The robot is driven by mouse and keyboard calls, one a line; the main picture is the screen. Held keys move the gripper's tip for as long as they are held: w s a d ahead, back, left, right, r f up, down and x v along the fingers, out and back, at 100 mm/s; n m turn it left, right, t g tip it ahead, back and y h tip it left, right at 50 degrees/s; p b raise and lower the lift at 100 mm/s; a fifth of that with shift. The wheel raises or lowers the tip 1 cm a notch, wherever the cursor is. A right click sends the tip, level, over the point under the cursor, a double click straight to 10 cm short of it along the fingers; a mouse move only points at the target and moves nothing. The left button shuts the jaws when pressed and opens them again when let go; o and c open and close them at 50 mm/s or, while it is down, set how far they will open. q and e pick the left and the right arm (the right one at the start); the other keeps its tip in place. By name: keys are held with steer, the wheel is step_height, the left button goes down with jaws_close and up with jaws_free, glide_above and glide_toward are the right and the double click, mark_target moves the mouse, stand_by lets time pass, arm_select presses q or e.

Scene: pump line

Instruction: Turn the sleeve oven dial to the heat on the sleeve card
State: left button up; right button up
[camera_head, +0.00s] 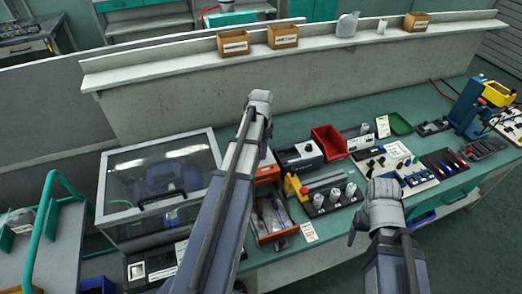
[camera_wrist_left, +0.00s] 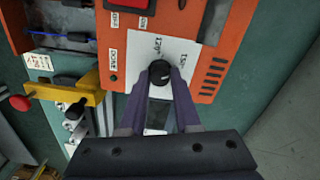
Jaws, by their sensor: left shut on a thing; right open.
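The sleeve oven is an orange box (camera_wrist_left: 207,30) with slots in its side, and part of it shows in the head view (camera_head: 266,174). Its black dial (camera_wrist_left: 160,71) sits on a white plate with heat marks; one looks like 170°, another is hard to read. My left gripper (camera_wrist_left: 160,86) is shut on the dial, one finger on each side. I cannot tell which mark the dial points to. A small white printed card (camera_wrist_left: 38,62) lies beside the oven, too small to read. My left arm hides much of the oven in the head view.
A clear-lidded case (camera_head: 160,175) stands left of my left arm. A yellow handle (camera_wrist_left: 70,93) and a tray of white cylinders (camera_head: 335,198) are close to the oven. A red bin (camera_head: 329,142) stands behind. Bare green bench shows between the trays.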

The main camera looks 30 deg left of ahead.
arm_select(q)
jaws_close()
steer(key=n, duration=1.1)
steer(key=shift+n, duration=0.6)
stand_by(0.3)
steer(key=o, duration=0.7)
jaws_free()
steer(key=shift+r, duration=0.1)
